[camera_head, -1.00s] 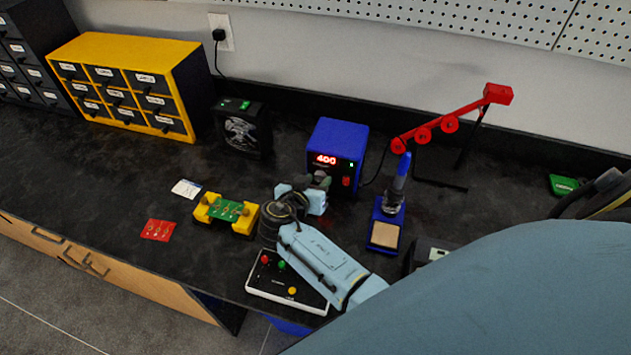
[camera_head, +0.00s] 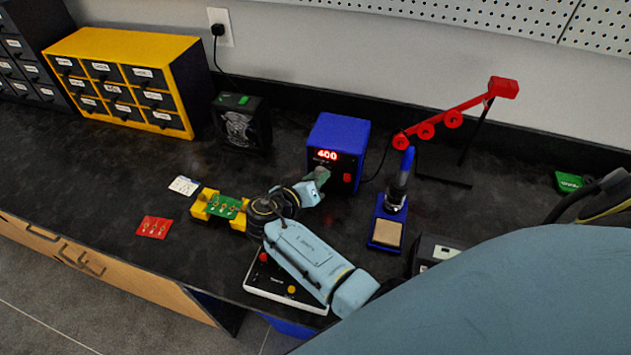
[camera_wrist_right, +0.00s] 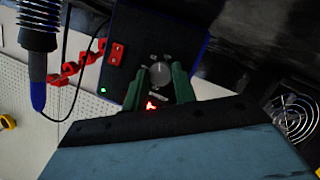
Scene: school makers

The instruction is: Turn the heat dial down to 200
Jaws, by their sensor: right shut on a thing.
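The blue soldering station (camera_head: 338,132) stands toward the back of the bench, and its red display (camera_head: 326,155) reads 400. In the right wrist view, the round grey heat dial (camera_wrist_right: 160,73) is on the station's dark front panel, between the green fingertips of my right gripper (camera_wrist_right: 161,82). The gripper is shut on the dial. In the head view, my right gripper (camera_head: 320,176) meets the station's front below the display and covers most of the dial. My left gripper is not in view.
The soldering iron in its stand (camera_head: 388,225) is just right of the station. A red jointed arm (camera_head: 426,130) stands behind it. A yellow board holder (camera_head: 219,207) and a white button box (camera_head: 262,284) lie near my right arm. A fan (camera_head: 242,124) stands left.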

